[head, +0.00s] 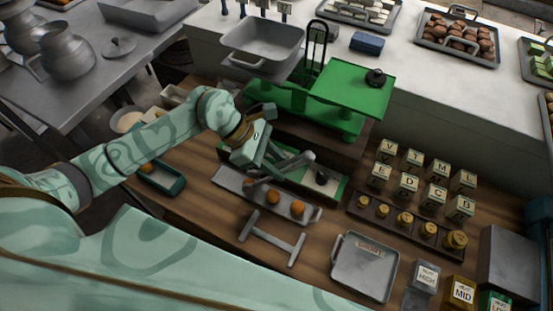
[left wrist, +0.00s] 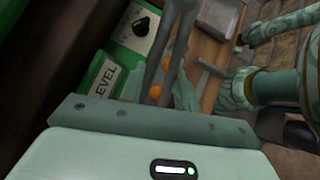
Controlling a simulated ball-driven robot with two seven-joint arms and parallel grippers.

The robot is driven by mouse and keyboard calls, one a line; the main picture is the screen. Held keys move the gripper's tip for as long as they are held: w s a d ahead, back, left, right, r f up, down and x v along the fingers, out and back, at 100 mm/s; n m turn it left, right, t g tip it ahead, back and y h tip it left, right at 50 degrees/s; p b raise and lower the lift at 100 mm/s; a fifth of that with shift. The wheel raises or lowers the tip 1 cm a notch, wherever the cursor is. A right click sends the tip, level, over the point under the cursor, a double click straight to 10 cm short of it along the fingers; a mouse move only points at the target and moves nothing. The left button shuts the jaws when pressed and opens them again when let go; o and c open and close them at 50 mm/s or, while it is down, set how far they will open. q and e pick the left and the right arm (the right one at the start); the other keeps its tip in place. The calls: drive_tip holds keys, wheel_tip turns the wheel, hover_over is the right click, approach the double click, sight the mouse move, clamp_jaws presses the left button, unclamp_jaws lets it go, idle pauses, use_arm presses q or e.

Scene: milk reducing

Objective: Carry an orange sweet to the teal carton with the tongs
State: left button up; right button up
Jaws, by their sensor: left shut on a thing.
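My left gripper (head: 264,163) is shut on the grey metal tongs (head: 287,164), over the left part of a long grey tray (head: 230,179). Two orange sweets (head: 270,196) (head: 297,208) show on the tray, right of the gripper. I cannot tell whether the tongs touch or grip one. The teal carton (head: 177,187) is an open box left of the tray. My right gripper is not in view.
A green scale (head: 345,90) with a grey pan (head: 262,38) stands behind the tray. A grey stand (head: 272,238) is in front of it. Brass weights (head: 404,219), letter blocks (head: 408,184) and a square grey tray (head: 363,267) lie to the right. Bare wood surrounds the carton's front.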

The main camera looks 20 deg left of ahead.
use_arm(q)
drive_tip(key=shift+f, duration=0.15)
drive_tip(key=c, duration=0.4)
wheel_tip(320, 180, up, 12)
drive_tip(key=p, duration=0.7)
drive_tip(key=shift+p, duration=0.35)
drive_tip(key=shift+f, duration=0.1)
